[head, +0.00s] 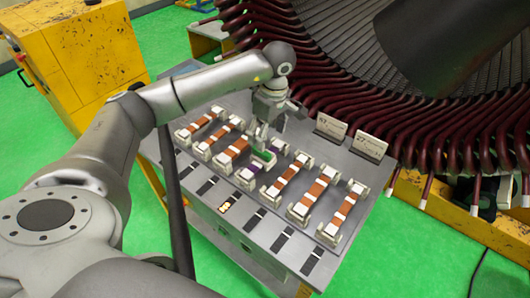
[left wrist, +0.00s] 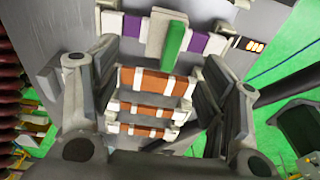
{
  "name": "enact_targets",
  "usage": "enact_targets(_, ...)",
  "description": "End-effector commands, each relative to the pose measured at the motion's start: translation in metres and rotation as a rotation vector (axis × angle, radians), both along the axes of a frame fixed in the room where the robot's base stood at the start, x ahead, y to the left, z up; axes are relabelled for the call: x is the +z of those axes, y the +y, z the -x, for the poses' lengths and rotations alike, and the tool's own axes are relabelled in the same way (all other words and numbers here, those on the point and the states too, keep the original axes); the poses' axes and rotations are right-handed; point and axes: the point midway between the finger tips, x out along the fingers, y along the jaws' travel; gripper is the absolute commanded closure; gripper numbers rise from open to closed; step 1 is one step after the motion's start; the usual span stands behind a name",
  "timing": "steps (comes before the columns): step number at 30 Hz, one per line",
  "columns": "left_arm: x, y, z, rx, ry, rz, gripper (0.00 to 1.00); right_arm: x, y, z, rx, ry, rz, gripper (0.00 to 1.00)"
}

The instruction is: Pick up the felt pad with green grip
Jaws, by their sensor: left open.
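The felt pad with green grip (head: 265,156) sits on a holder with purple bands, in the middle of the row on the grey table. In the left wrist view the green grip (left wrist: 175,50) stands up beside a pale block, near the top middle. My left gripper (head: 264,132) points down over the row, just behind and above the green grip. Its fingers (left wrist: 152,78) are spread and empty, with an orange-brown banded piece visible beyond them. My right gripper is not in view.
Several holders with orange-brown banded pieces (head: 286,176) stand close on both sides. Two small signs (head: 369,146) stand at the table's back edge (head: 300,130). The stator's dark red coil ends (head: 322,85) rise behind. A yellow cabinet (head: 85,60) stands at left.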

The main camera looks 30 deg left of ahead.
Motion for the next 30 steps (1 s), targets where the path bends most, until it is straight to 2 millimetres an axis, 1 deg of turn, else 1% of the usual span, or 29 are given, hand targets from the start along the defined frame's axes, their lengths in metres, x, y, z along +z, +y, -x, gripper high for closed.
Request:
enact_targets(1, -0.006, 0.001, 0.001, 0.001, 0.004, 0.000, 0.32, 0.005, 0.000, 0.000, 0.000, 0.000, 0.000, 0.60)
enact_targets(3, -0.014, 0.002, 0.001, 0.000, 0.002, 0.001, 0.32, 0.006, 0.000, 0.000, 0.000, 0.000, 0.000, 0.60)
enact_targets(7, -0.022, 0.002, 0.000, -0.001, -0.001, 0.001, 0.32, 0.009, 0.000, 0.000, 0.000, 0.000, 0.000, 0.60)
enact_targets(11, -0.033, 0.003, 0.004, -0.001, 0.004, 0.002, 0.32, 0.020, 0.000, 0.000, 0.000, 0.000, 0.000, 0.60)
enact_targets(15, -0.053, 0.005, 0.008, -0.002, 0.003, 0.003, 0.32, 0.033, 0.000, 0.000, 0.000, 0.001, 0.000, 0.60)
enact_targets(19, -0.069, 0.007, 0.006, -0.001, 0.000, 0.003, 0.32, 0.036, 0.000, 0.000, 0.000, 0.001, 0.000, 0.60)
enact_targets(22, -0.074, 0.008, 0.006, -0.001, -0.002, 0.003, 0.32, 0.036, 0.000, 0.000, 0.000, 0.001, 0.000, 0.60)
enact_targets(27, -0.074, 0.007, 0.006, -0.002, -0.002, 0.003, 0.32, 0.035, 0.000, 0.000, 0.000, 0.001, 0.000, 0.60)
enact_targets(29, -0.074, 0.007, 0.006, -0.002, -0.002, 0.003, 0.39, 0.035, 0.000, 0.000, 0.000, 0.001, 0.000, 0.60)
enact_targets(30, -0.074, 0.007, 0.006, -0.002, -0.002, 0.003, 0.44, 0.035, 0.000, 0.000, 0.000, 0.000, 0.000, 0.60)
